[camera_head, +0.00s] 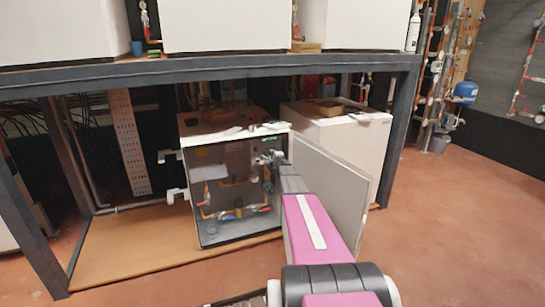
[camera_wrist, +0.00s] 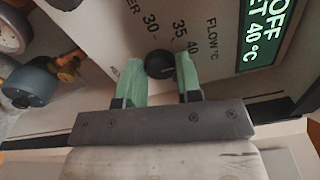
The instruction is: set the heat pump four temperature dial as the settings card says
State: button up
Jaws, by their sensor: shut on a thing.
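My gripper (camera_wrist: 160,74) is shut on a black round dial (camera_wrist: 159,63), with one green finger on each side of it. The dial sits on a pale panel (camera_wrist: 120,25) printed with "FLOW °C" and the numbers 30, 35 and 40. A dark green display (camera_wrist: 262,38) beside it reads "OFF" and "ET 40 °C", its left part cut off. The dial's pointer is not clear. In the head view my gripper (camera_head: 274,159) is inside the upper right of an open heat pump cabinet (camera_head: 222,236); the dial is too small to make out there. No settings card is readable.
The cabinet's open door (camera_head: 335,190) stands just right of my arm. Pipes and valves (camera_head: 235,210) fill the cabinet below my gripper. A dark frame (camera_head: 210,68) carries white units above. The floor (camera_head: 460,220) at right is clear.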

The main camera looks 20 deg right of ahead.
jog(key=o, duration=0.9)
jog(key=shift+o, duration=0.2)
jog(key=shift+s, duration=0.15)
jog(key=s, duration=1)
jog(key=shift+s+d, duration=0.15)
jog(key=shift+s, duration=0.15)
